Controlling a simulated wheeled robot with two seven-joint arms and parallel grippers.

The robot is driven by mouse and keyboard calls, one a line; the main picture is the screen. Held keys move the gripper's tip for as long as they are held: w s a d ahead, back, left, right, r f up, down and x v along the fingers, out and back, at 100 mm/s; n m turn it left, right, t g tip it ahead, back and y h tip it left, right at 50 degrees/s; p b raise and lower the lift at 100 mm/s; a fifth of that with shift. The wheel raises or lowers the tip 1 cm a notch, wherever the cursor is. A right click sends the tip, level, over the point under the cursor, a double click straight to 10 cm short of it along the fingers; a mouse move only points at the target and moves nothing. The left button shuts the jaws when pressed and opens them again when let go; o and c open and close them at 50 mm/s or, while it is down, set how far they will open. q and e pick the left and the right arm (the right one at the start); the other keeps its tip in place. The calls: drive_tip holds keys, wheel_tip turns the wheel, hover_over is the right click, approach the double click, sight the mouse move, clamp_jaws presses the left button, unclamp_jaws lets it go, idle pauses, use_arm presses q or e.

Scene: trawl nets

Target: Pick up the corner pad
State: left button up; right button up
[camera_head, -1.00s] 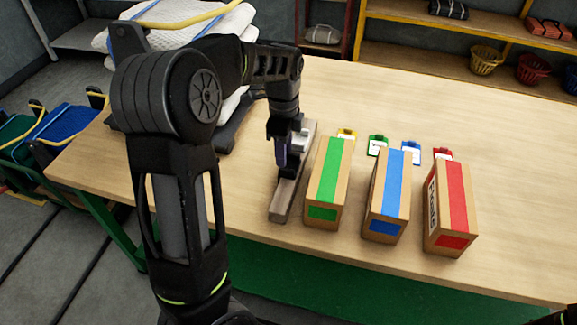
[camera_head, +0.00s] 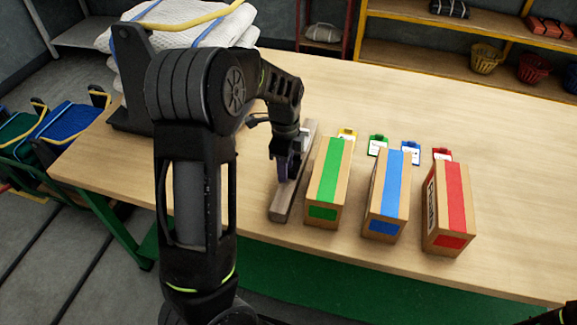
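My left gripper (camera_head: 284,170) points down over a narrow grey-brown block (camera_head: 296,182) on the table, left of the green-taped box. A dark purplish piece shows at its fingertips. I cannot tell whether this is a finger or a held thing, nor whether the fingers are open or shut. I cannot make out a corner pad for certain; the gripper and my arm hide part of the block and the table behind.
Cardboard boxes with green (camera_head: 329,183), blue (camera_head: 388,195) and red (camera_head: 449,210) tape stand in a row on the wooden table (camera_head: 400,112). Small coloured tags lie behind them. Folded white netting (camera_head: 190,28) is piled at back left. The table's right side is clear.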

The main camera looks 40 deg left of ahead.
idle(0.4)
use_arm(q)
clamp_jaws()
idle(0.4)
